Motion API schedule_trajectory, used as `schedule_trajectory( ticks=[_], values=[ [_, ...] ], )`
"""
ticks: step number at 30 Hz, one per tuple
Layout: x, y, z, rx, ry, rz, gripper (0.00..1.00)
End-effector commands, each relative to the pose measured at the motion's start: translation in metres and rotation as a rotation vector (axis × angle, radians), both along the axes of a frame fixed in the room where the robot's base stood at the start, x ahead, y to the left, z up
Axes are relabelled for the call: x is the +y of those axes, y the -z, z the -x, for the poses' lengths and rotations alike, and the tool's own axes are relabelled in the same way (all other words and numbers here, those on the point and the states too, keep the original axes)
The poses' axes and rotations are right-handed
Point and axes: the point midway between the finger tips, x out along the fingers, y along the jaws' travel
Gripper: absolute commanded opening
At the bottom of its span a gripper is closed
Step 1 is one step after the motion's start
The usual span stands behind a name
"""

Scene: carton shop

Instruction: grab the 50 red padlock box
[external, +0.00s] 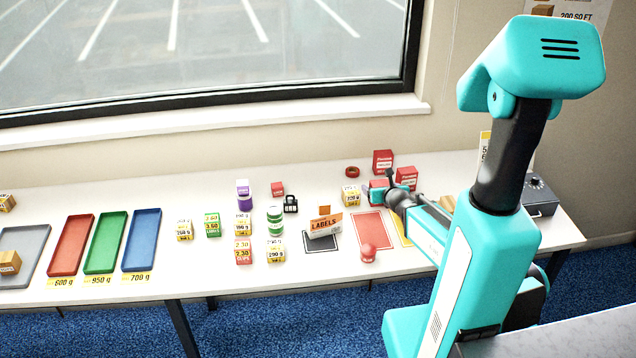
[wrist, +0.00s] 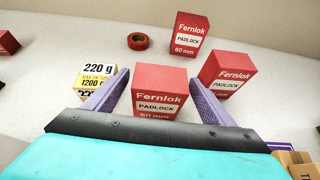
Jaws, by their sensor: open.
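Three red Fernlok padlock boxes show in the wrist view. The nearest red padlock box (wrist: 160,92) stands between the two purple fingers of my open gripper (wrist: 159,82); its size line seems to read 50 mm, but the lower edge is partly cut off by my gripper. A second red padlock box (wrist: 188,36) stands farther back, its size reading about 60 or 80 mm. A third red padlock box (wrist: 227,72) is just right of the right finger, its size too small to read surely. In the external view my gripper (external: 380,188) is low over the table.
A yellow-and-white 220 g box (wrist: 97,80) stands close outside the left finger. A red tape roll (wrist: 138,41) lies behind it. A brown carton (wrist: 297,163) is at the lower right. Coloured trays (external: 103,244) lie far left on the table.

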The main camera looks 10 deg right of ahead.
Motion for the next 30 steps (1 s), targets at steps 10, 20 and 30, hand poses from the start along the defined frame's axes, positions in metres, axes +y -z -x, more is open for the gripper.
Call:
schedule_trajectory(
  ticks=[10,20,30],
  values=[
    [0.001,0.007,-0.009,0.000,-0.003,-0.001,0.77],
    [0.002,0.013,-0.026,0.002,-0.006,-0.002,0.77],
    [0.001,0.018,-0.032,0.003,-0.006,-0.002,0.77]
  ],
)
